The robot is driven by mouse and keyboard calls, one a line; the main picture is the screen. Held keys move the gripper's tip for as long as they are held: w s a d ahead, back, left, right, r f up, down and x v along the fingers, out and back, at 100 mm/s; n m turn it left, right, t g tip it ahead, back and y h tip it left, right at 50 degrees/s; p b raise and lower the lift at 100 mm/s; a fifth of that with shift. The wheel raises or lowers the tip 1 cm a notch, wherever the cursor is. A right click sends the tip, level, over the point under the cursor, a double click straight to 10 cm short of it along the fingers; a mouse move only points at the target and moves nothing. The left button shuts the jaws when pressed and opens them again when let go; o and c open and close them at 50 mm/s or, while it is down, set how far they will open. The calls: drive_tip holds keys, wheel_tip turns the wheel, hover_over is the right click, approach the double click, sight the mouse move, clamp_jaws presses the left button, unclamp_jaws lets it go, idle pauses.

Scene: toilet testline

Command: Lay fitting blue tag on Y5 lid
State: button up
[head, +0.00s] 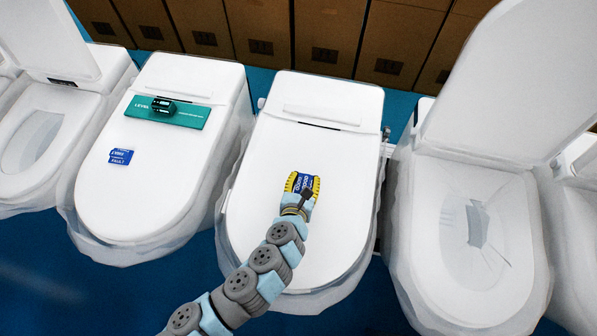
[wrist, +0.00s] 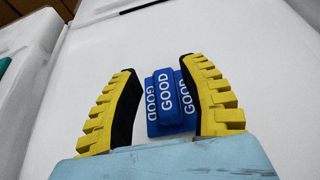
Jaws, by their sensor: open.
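A blue tag (head: 303,182) marked GOOD rests on the closed white lid (head: 265,215) of the centre toilet. It also shows in the wrist view (wrist: 172,104), where the word GOOD appears on more than one of its faces. My gripper (head: 302,184) is open, its yellow fingers on either side of the tag. In the wrist view the fingers (wrist: 168,85) stand apart, the right one close to the tag and a gap at the left. I cannot read any Y5 mark on the lid.
The toilet to the left has a closed lid (head: 165,195) bearing a blue FAULT tag (head: 120,156) and a teal mat (head: 140,112) with a dark green device (head: 163,107). The toilet to the right has its lid (head: 515,80) raised. Brown boxes (head: 260,28) line the back.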

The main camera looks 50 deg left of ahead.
drive_tip(key=p+v, duration=0.1)
drive_tip(key=v, duration=0.5)
drive_tip(key=shift+s+d, duration=0.15)
drive_tip(key=shift+s, duration=0.15)
drive_tip(key=shift+p+v, duration=0.45)
drive_tip(key=shift+v, duration=0.45)
drive_tip(key=shift+s+d+r, duration=0.3)
drive_tip(key=shift+s, duration=0.05)
drive_tip(key=shift+w, duration=0.1)
